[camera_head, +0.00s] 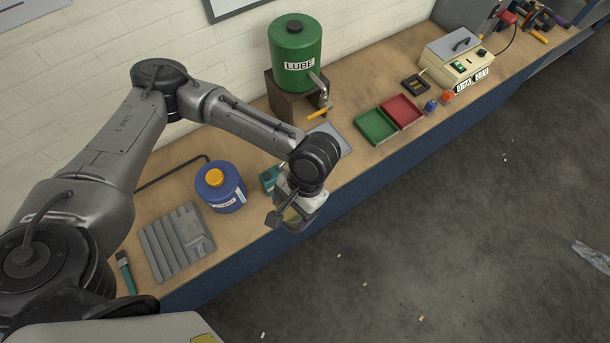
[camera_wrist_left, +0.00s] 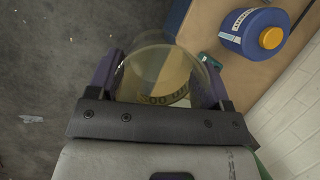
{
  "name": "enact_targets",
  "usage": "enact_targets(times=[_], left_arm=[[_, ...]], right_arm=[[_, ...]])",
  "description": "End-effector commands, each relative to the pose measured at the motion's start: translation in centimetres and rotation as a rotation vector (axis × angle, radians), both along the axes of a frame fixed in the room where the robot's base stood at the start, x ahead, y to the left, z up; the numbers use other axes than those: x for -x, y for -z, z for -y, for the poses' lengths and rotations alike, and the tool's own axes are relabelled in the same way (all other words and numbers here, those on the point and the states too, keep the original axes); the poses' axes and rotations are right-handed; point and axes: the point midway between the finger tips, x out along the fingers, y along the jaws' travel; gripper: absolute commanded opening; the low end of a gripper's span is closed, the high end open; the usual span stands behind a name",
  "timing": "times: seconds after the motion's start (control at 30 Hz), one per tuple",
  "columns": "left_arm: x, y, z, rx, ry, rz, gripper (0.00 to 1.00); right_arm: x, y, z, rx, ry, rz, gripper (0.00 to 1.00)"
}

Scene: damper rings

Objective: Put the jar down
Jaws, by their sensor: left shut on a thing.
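My left gripper (camera_head: 290,213) is over the front edge of the workbench (camera_head: 262,229). It is shut on a clear jar (camera_wrist_left: 160,75), which sits between the two fingers in the left wrist view. The jar has a pale amber tint inside and dark print on its near side. In the head view the jar (camera_head: 294,217) is mostly hidden by the gripper. In the left wrist view, floor shows to the left of the jar and the bench top to its right. My right gripper is in neither view.
A blue container with a yellow cap (camera_head: 221,187) and a grey ribbed tray (camera_head: 177,242) stand left of the gripper. A teal box (camera_head: 269,178) and grey plate (camera_head: 331,138) are behind it. Green (camera_head: 376,126) and red (camera_head: 402,111) trays and a green LUBE tank (camera_head: 295,52) are farther back.

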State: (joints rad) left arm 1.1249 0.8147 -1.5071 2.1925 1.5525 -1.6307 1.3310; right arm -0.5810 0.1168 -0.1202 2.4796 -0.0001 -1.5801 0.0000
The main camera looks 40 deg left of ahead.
Motion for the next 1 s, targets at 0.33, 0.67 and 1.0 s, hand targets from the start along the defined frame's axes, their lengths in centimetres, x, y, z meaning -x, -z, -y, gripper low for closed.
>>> enact_targets(times=[0.33,0.67,1.0], left_arm=[[7.2,17.2,3.6,0.002,0.002,-0.009,0.48],[4.9,28.8,4.4,-0.003,0.286,0.0,0.48],[-2.8,31.0,1.9,-0.005,0.838,0.001,0.48]], right_arm=[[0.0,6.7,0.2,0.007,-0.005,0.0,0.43],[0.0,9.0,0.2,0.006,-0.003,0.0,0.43],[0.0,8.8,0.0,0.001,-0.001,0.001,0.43]])
